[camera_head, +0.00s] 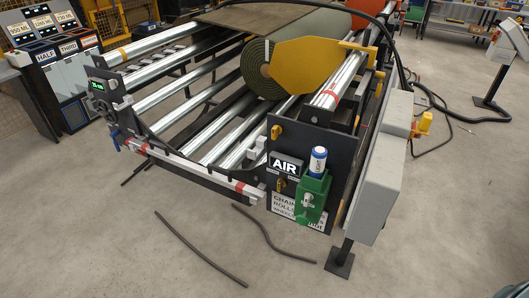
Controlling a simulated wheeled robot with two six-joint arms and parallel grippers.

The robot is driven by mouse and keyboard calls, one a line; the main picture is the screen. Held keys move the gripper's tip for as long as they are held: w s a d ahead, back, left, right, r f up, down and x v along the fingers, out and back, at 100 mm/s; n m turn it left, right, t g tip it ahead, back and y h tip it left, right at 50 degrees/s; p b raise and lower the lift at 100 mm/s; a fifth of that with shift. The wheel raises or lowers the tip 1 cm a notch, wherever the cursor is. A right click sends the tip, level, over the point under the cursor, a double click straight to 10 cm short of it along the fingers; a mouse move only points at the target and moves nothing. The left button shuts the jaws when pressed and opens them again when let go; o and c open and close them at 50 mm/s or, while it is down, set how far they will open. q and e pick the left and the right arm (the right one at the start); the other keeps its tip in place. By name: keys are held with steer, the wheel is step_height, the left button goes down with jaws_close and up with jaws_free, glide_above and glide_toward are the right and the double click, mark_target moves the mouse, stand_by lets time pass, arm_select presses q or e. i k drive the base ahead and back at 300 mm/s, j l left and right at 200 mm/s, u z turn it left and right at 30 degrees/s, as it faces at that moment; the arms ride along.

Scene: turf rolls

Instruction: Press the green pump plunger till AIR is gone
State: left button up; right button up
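A green pump (312,198) is mounted on the dark end plate (335,150) of the roller machine. A blue and white cylinder (318,160) stands upright on top of it. Which part of the pump is the plunger is too small to tell. A dark sign with white letters reading AIR (286,163) sits just left of the pump. A white label (283,206) with black text, partly hidden by the pump, is below. Neither of my grippers is in view.
The machine's steel rollers (168,92) carry a rolled turf (262,68) beside a yellow plate (312,62). A grey box (380,175) stands right of the pump. Dark strips (198,248) lie on the floor in front. Labelled bins (62,65) stand at the left. The front floor is otherwise clear.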

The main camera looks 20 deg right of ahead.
mark_target(302, 220)
steer(key=z, duration=0.95)
